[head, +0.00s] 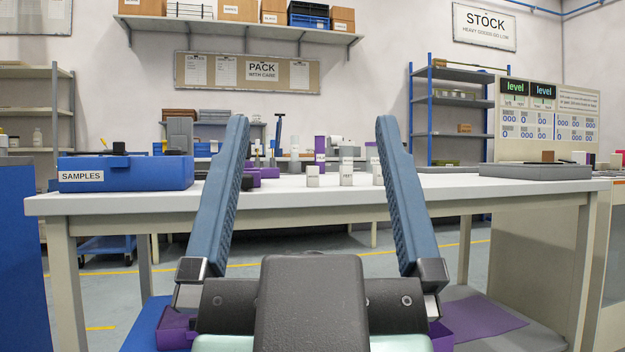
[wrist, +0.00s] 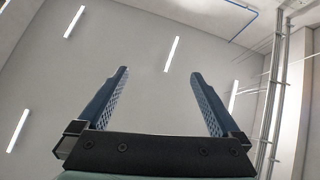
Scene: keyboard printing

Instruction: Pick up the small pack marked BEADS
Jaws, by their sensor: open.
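My gripper (head: 312,121) is open and empty, its two blue fingers raised and spread wide in front of the table. It also shows open in the wrist view (wrist: 159,74), against the ceiling. Between the fingers, farther back on the white table, stand small pale labelled packs: a short left pack (head: 313,177), a taller middle pack (head: 346,173) and a right pack (head: 377,172) close to the right finger. Their labels are too small to read surely, so I cannot tell which one says BEADS. No pack shows in the wrist view.
The white table (head: 450,186) spans the front. A blue SAMPLES box (head: 125,174) stands at its left, a grey tray (head: 535,172) at its right. A purple upright item (head: 320,150) stands behind the packs. Purple trays (head: 178,330) lie low near my gripper's base.

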